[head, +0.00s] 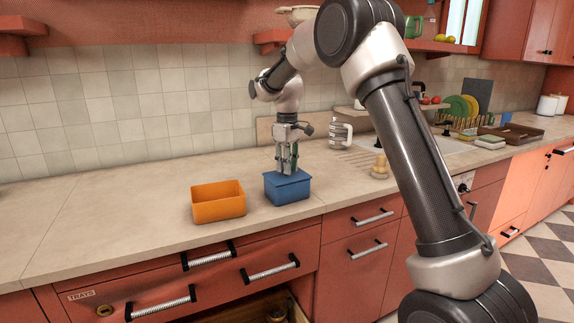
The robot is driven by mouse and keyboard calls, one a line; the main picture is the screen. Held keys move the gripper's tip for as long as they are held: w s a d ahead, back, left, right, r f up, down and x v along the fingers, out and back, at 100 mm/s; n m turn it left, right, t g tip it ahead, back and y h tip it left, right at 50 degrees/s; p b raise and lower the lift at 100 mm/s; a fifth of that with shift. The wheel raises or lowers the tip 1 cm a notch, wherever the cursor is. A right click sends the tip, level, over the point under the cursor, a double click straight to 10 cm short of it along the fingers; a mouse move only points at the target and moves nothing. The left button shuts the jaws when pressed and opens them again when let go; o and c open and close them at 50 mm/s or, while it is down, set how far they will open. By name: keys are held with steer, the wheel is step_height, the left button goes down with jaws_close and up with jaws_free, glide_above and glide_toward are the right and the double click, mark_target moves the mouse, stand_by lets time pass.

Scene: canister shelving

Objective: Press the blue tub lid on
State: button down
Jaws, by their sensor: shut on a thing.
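The blue tub (289,194) stands on the worktop in the middle of the head view. The blue lid (296,178) lies over its top. My gripper (287,171) points down at the lid, with its fingertips at the middle of the lid's top. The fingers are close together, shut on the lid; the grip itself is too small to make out. I cannot tell whether the lid's rim is seated all round.
An orange open tub (218,202) stands just left of the blue tub. The worktop (110,226) is clear at the left. A lower drawer (240,310) appears open.

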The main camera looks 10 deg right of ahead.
steer(key=shift+f, duration=0.15)
stand_by(0.6)
steer(key=c, duration=0.7)
jaws_free()
steer(key=shift+r, duration=3.55)
